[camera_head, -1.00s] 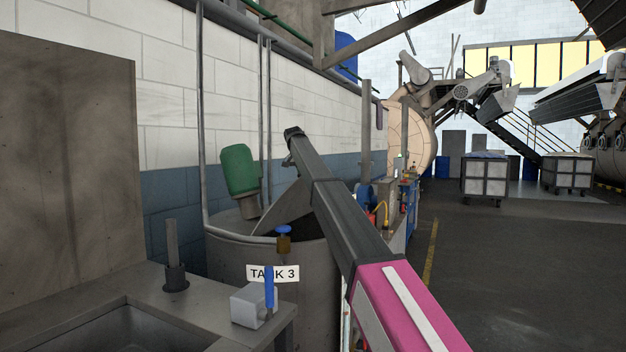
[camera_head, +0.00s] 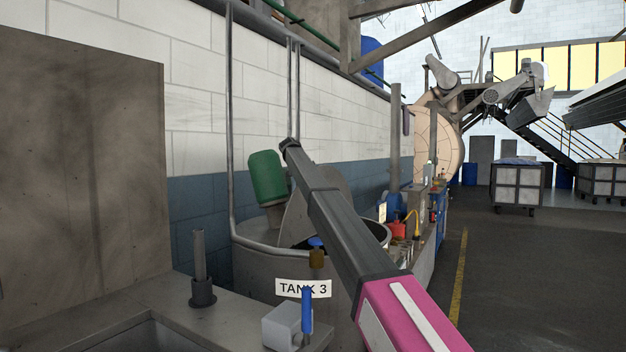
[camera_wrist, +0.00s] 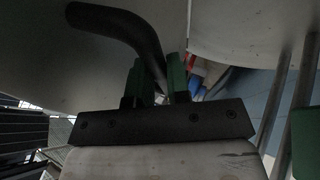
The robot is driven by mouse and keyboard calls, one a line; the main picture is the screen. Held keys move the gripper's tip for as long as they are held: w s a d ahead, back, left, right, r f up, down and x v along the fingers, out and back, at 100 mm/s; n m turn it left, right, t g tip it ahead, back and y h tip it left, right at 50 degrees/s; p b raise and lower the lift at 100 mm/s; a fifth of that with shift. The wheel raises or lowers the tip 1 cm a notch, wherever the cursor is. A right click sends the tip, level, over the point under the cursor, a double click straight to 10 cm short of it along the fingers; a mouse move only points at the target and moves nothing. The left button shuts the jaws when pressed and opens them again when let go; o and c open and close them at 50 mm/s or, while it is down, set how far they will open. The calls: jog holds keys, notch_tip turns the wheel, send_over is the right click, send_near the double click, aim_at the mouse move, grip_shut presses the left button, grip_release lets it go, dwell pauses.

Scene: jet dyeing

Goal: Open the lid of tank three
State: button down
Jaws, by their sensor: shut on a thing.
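Tank three (camera_head: 262,272) is a round grey tank behind the bench, with a "TANK 3" label (camera_head: 302,288) on its side. Its lid (camera_head: 296,222) stands tilted up from the rim, partly hidden by my arm. The dark opening shows to the right of my arm. In the wrist view, my gripper (camera_wrist: 155,85), with green fingers, is shut on a black bent handle (camera_wrist: 118,25) beside the pale lid surface (camera_wrist: 40,55). In the head view my gripper is hidden at the far end of my arm.
A green motor (camera_head: 267,177) stands at the tank's rear left, near vertical wall pipes. A blue-handled valve (camera_head: 317,250) is at the front rim. A bench (camera_head: 150,310) fills the lower left. Open floor (camera_head: 510,270) lies to the right, with carts beyond.

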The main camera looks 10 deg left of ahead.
jog(key=shift+s+f, duration=0.15)
jog(key=shift+f, duration=0.2)
jog(key=c, duration=1.1)
grip_release()
jog(key=shift+r, duration=0.2)
jog(key=v, duration=1)
jog(key=shift+a+r, duration=0.2)
jog(key=shift+r, duration=0.1)
